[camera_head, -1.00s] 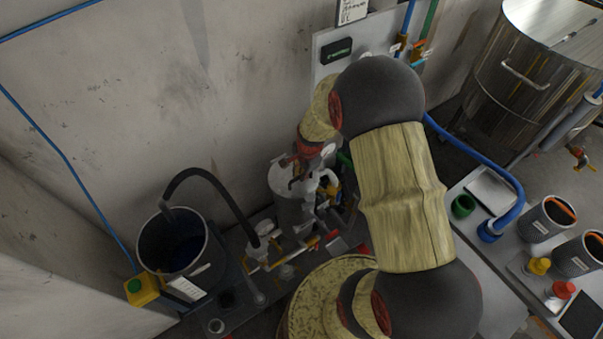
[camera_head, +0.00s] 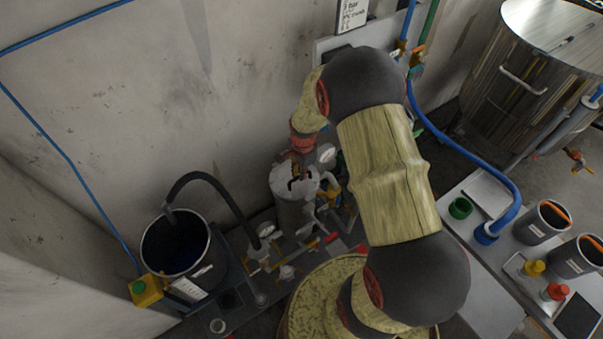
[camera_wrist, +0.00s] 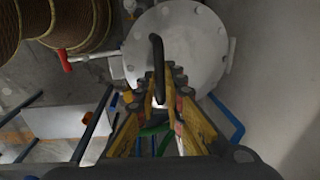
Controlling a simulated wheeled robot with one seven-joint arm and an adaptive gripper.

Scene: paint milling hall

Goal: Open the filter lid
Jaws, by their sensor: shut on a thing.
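The filter (camera_head: 293,215) is a grey upright cylinder by the wall in the head view. Its pale round lid (camera_head: 308,185) appears to sit on top. In the wrist view the lid (camera_wrist: 192,45) is a light grey disc with bolt heads around its edge. A black bar handle (camera_wrist: 157,45) stands up from it. My gripper (camera_wrist: 160,86) is shut on the handle, its yellow fingers on either side of the bar. In the head view my gripper (camera_head: 300,168) is over the lid, partly hidden by my wrist. I cannot tell whether the lid is raised.
Gauges, pipes and valves crowd the filter's right side. A dark bucket (camera_head: 180,250) with a black hose (camera_head: 215,182) stands to its left. The wall (camera_head: 130,140) is close behind. A bench (camera_head: 490,285) with pots and a large steel tank (camera_head: 540,65) are at the right.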

